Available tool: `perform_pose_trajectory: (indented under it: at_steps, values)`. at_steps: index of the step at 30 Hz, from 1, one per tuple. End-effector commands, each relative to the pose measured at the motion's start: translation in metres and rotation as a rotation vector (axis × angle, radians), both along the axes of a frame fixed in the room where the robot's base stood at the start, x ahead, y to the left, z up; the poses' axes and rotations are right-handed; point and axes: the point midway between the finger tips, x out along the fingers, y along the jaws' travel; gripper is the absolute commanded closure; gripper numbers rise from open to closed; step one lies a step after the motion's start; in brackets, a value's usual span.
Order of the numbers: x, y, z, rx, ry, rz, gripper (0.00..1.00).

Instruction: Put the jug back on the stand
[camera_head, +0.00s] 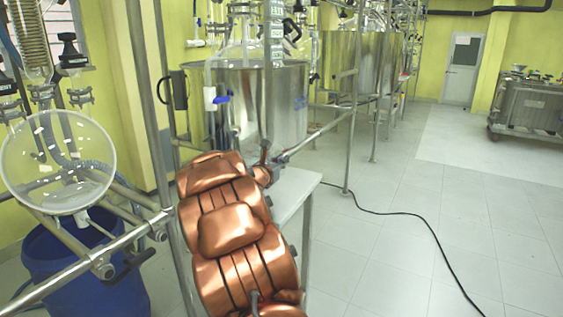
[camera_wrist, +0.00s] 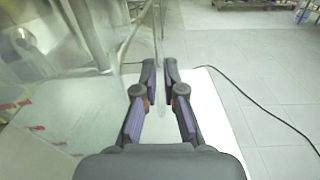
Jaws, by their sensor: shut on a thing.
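My gripper (camera_wrist: 160,72) shows in the wrist view with its two dark fingers close together, shut on a clear, hard-to-see part between them. A large see-through body with red marks (camera_wrist: 55,115) fills the left of that view; it looks like the jug, held at its side. Its outline is blurred, so I cannot tell its tilt. A white-topped stand (camera_wrist: 215,115) lies below and beyond the fingers.
A round glass vessel (camera_head: 58,162) on metal rails stands at left, above a blue bin (camera_head: 85,265). A steel reactor tank (camera_head: 258,100) and metal poles stand behind the white top.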

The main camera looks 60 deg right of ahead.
Motion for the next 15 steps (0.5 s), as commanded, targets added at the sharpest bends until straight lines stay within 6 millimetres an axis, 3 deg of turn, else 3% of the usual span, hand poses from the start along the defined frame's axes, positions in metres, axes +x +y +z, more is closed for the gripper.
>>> perform_pose_trajectory:
  at_steps: [2, 3, 9, 15]
  values:
    - [0.0000, -0.0001, -0.0030, -0.001, 0.000, 0.000, 1.00]
    - [0.0002, 0.0000, -0.0016, -0.001, 0.000, 0.000, 0.87]
    - [0.0001, 0.0000, -0.0016, 0.000, 0.000, 0.000, 0.67]
    - [0.0001, 0.0000, -0.0017, 0.000, 0.000, 0.000, 0.67]
